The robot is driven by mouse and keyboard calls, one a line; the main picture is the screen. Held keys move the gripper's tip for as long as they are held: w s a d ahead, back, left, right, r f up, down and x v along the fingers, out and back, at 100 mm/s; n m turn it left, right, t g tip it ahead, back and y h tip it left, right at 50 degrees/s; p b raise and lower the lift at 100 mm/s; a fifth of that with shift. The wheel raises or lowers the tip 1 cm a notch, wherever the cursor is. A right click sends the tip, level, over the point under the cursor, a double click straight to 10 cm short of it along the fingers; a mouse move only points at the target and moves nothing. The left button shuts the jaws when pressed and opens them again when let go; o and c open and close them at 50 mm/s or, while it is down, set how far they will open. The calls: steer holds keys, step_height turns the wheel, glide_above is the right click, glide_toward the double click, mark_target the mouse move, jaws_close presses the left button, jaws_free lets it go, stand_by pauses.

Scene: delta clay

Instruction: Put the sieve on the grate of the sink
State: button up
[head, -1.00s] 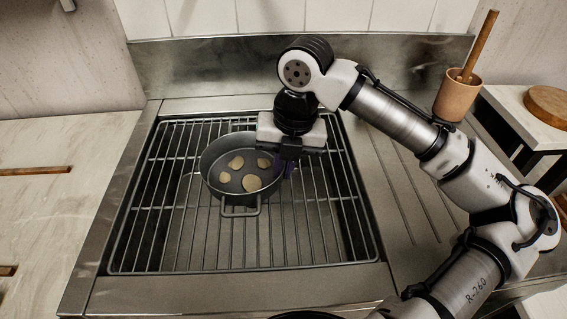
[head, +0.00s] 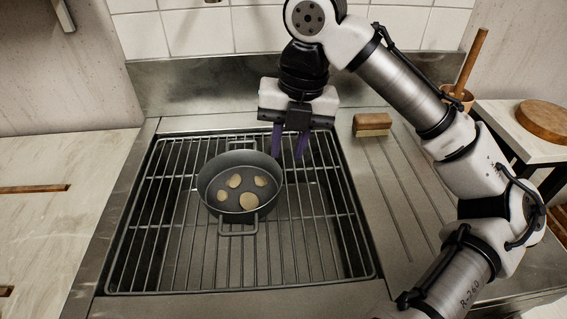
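The sieve (head: 212,200), a round dark grey vessel with a loop handle at front and back, sits upright on the wire grate (head: 170,245) of the sink. Several flat tan pieces (head: 249,201) lie in it. The grate covers the sink basin. My gripper (head: 288,156) has two purple fingers pointing down, spread apart with nothing between them. It is above and behind the sieve's right side, apart from it. No hole pattern is clear in the sieve's wall.
A wooden block (head: 372,124) is on the grooved steel drainboard (head: 385,180) right of the sink. A brown cup with a wooden stick (head: 472,60) stands farther right, partly behind my arm. A round wooden board (head: 545,120) lies at the far right. The left counter (head: 60,230) is mostly clear.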

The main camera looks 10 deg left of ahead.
steer(key=shift+d+r, duration=0.2)
steer(key=shift+r, duration=1)
